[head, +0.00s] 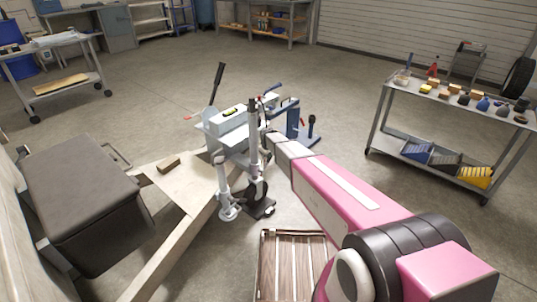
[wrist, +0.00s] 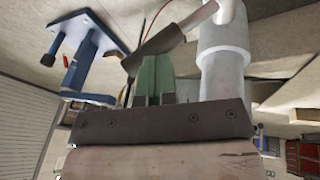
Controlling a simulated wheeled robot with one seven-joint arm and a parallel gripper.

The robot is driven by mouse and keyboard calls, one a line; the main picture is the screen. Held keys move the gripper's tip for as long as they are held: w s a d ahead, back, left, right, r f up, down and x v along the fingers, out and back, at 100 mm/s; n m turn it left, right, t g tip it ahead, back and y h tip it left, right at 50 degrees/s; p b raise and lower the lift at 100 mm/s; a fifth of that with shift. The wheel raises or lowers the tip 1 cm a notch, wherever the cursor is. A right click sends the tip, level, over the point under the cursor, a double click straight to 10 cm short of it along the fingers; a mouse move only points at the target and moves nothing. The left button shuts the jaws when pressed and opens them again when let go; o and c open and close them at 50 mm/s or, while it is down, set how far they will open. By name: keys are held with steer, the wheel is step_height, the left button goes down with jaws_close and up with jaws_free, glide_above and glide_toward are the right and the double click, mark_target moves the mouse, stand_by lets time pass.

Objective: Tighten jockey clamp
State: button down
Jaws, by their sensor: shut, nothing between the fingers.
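The jockey wheel post (head: 253,125) stands upright at the front of the trailer frame (head: 185,235) in the head view, with its wheel (head: 258,190) low down. In the wrist view a pale grey tube (wrist: 223,70) stands right of centre. A light rod with a dark grip (wrist: 158,46), apparently the clamp handle, slants from beside it to the left. My gripper (wrist: 155,78) has its green fingers together and empty, right by the dark grip. I cannot tell whether they touch it. In the head view my arm's end hides the clamp area.
A blue stand (head: 291,118) is behind my arm's end. A black lever (head: 217,80) rises from the trailer front. A tool cart (head: 455,100) stands at right, a dark box (head: 80,190) at left.

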steer(key=shift+w+d+f+g+y, duration=0.3)
steer(key=shift+w+f+g+y, duration=0.05)
steer(key=shift+w+g, duration=0.15)
steer(key=shift+w+d+f+g+y, duration=0.3)
steer(key=shift+w+f+g+y, duration=0.05)
steer(key=shift+w+g, duration=0.1)
step_height(320, 180, down, 13)
steer(key=w+d+m+g+y, duration=0.1)
steer(key=g+y, duration=0.5)
steer(key=g, duration=0.1)
steer(key=shift+w+d+r+g, duration=0.2)
steer(key=shift+w+d+g, duration=0.15)
steer(key=shift+w, duration=0.05)
steer(key=shift+f, duration=0.1)
